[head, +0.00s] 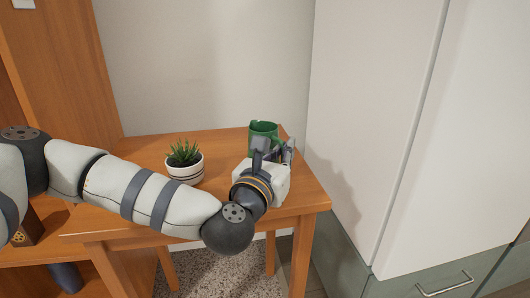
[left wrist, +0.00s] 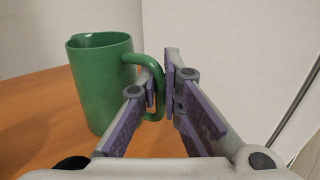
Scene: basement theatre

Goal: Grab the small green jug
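The small green jug (head: 263,135) stands upright near the back right corner of the wooden table. In the left wrist view the jug (left wrist: 100,85) is at left, with its spout to the left and its handle to the right. My left gripper (left wrist: 161,88) is at the handle, one finger inside the loop and the other outside. The fingers are closed around the handle's outer bar and partly hide it. In the head view my left gripper (head: 272,149) covers the jug's lower part. My right gripper is not in view.
A potted succulent (head: 184,166) in a white striped pot stands on the wooden table (head: 140,147), left of my left wrist. A tall white cabinet (head: 365,100) rises close to the table's right side. A wooden shelf unit (head: 60,70) stands at left.

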